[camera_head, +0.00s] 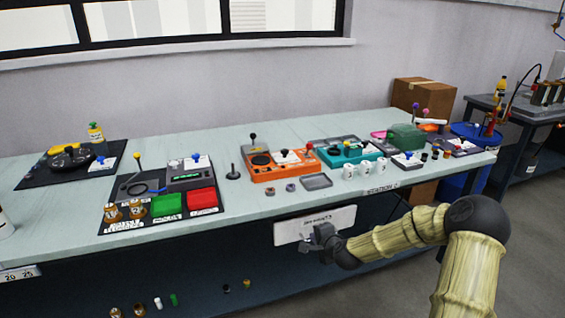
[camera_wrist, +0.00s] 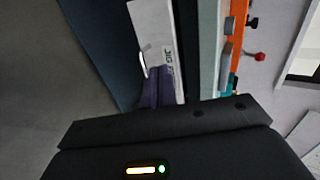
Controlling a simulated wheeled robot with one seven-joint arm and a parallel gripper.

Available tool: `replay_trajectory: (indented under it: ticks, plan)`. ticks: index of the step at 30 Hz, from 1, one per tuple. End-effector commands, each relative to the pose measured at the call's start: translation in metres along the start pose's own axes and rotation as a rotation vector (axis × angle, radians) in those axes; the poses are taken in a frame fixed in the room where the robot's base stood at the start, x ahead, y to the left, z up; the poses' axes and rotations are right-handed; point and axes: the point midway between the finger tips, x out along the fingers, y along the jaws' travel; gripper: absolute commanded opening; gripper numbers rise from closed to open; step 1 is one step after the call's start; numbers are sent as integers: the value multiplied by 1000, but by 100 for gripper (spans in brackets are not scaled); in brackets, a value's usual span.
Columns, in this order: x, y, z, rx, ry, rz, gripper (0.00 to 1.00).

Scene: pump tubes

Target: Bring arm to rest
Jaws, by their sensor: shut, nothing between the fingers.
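My gripper (camera_head: 306,245) is shut and empty. It is in front of the bench's front side, below the tabletop edge, by a white labelled panel (camera_head: 290,228). In the wrist view its dark fingers (camera_wrist: 157,86) lie in front of the same panel (camera_wrist: 150,30), close to a pale curved handle (camera_wrist: 143,62). I cannot tell whether the fingers touch the panel or handle. My arm reaches in from the lower right with the elbow bent.
The long bench (camera_head: 245,205) holds an orange device (camera_head: 275,165), a teal device (camera_head: 348,153), a red bin (camera_head: 202,199), a green bin (camera_head: 166,205) and white cups (camera_head: 364,168). A blue barrel (camera_head: 470,135) and cardboard box (camera_head: 420,95) stand right. The floor (camera_head: 530,220) at right is open.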

Motion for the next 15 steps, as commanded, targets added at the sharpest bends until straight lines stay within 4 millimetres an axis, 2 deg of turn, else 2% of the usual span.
replay_trajectory:
  ticks: [5, 8, 15]
  plan:
    - [-15, 10, 28, -179, -59, 86, 0]
    - [-34, 21, 48, -347, -110, 174, 0]
    - [-100, 47, 72, -731, -219, 388, 0]
